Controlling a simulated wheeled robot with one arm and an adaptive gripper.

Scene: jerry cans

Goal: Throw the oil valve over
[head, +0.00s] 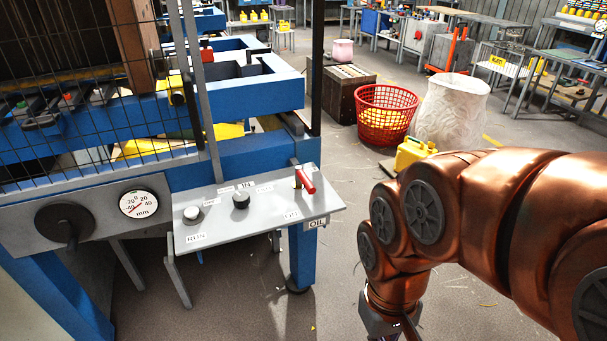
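The oil valve (305,181) is a red-handled lever on a short grey post at the right end of a sloping grey control panel (262,214). Its red handle tilts down to the right. A label reading OIL (318,223) is on the panel's front edge below it. My copper arm comes in from the right. My gripper (392,332) is at the bottom edge, below and to the right of the panel, apart from the valve. Only its dark upper part shows; the fingers are cut off by the frame, so its opening is hidden.
A round gauge (138,204) and a crank (64,226) are at left, under a wire guard. A yellow jerry can (413,152), red basket (386,114) and white sack (452,110) stand behind my arm. Floor right of the panel is clear.

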